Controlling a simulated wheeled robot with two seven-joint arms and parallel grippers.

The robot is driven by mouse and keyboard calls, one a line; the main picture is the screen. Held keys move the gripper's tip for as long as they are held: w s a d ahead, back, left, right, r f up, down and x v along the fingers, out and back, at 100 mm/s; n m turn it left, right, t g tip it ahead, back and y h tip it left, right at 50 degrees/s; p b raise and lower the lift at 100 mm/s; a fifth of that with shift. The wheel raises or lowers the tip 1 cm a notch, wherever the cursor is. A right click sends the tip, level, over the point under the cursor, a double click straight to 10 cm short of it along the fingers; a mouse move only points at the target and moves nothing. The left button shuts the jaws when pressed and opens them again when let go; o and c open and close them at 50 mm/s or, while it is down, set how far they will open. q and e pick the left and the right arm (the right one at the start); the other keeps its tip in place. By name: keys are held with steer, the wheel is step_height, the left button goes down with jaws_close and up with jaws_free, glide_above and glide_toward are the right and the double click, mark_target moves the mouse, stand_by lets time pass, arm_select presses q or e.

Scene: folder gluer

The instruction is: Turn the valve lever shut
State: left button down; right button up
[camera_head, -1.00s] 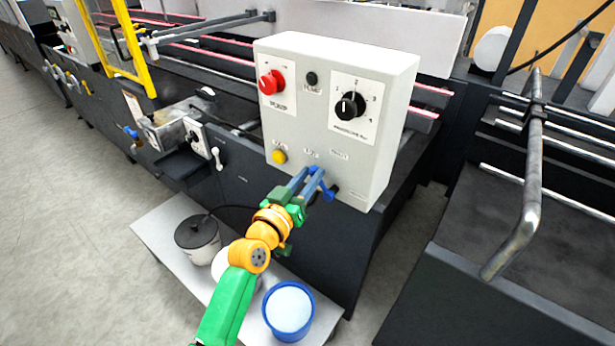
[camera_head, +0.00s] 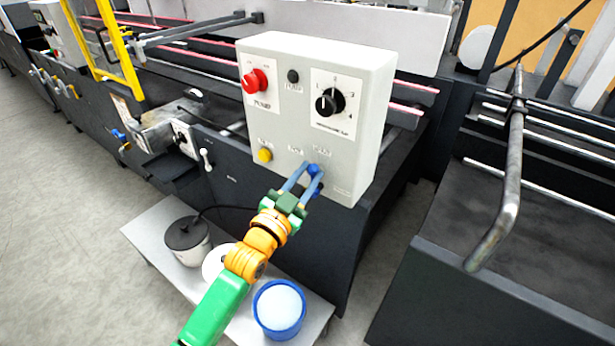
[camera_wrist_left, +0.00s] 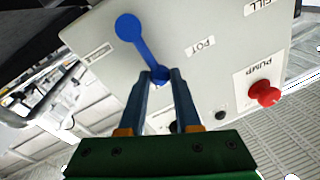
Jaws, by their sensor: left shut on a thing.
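The blue valve lever (camera_head: 314,169) is on the lower front of the light grey control box (camera_head: 352,150), below its row of small labels. My left gripper (camera_head: 307,174) reaches it from below and is shut on it. In the left wrist view the lever (camera_wrist_left: 138,42) runs from a round end to a narrower end between my left fingertips (camera_wrist_left: 161,78). The "POT" label (camera_wrist_left: 200,46) is beside it. In the head view the fingers partly cover the lever. My right gripper is not in view.
The box also has a red pump knob (camera_head: 256,81), a black dial (camera_head: 329,102) and a yellow button (camera_head: 265,155). Below, a grey platform (camera_head: 150,228) bears a dark-lidded pot (camera_head: 187,238) and a blue bucket (camera_head: 279,309). A bent metal bar (camera_head: 511,170) stands at right.

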arm_select(q)
steer(key=shift+s+d+f+m, duration=0.1)
steer(key=shift+f+m, duration=0.1)
steer(key=shift+m, duration=0.1)
steer(key=c, duration=0.6)
jaws_free()
steer(key=shift+r, duration=0.1)
steer(key=v, duration=0.7)
